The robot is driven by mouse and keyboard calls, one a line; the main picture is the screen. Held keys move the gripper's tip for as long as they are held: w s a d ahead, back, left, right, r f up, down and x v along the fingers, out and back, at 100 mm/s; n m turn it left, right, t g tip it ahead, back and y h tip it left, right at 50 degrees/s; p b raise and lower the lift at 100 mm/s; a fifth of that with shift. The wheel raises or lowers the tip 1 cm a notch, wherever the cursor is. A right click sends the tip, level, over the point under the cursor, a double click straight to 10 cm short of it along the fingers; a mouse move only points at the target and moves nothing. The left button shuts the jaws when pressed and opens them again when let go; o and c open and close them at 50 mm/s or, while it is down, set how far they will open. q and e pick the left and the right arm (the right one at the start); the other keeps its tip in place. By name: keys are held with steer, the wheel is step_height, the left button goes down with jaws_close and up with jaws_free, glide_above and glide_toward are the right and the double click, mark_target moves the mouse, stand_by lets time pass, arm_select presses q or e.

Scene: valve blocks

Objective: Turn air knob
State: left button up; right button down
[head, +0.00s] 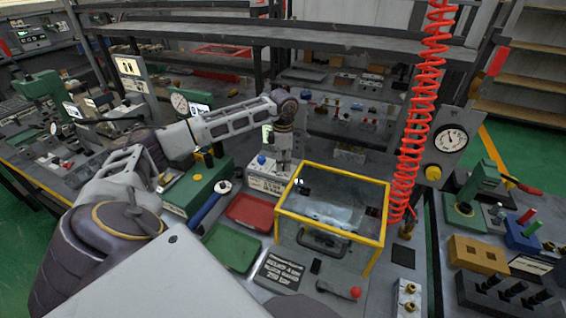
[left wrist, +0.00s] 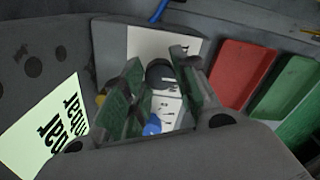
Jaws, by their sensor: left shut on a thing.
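A pale valve block (head: 265,184) with a blue knob (head: 262,160) stands on the bench left of the yellow-framed box. My left gripper (head: 283,170) points down onto the right part of this block. In the left wrist view, the gripper's fingers (left wrist: 160,85) are closed around a dark round knob (left wrist: 160,73) on the block. The blue knob (left wrist: 152,125) shows just beside it, nearer the camera. The fingers hide much of the held knob, so I cannot tell how far it is turned. My right gripper is not in view.
A clear box with a yellow frame (head: 335,172) stands close on the right. A red tray (head: 250,212) and a green tray (head: 231,247) lie in front. A green block (head: 198,186) is on the left. A red coiled hose (head: 411,130) hangs further right.

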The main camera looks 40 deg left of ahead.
arm_select(q)
steer(key=shift+r, duration=0.1)
stand_by(0.3)
steer(key=o, duration=1)
steer(key=shift+r, duration=5.95)
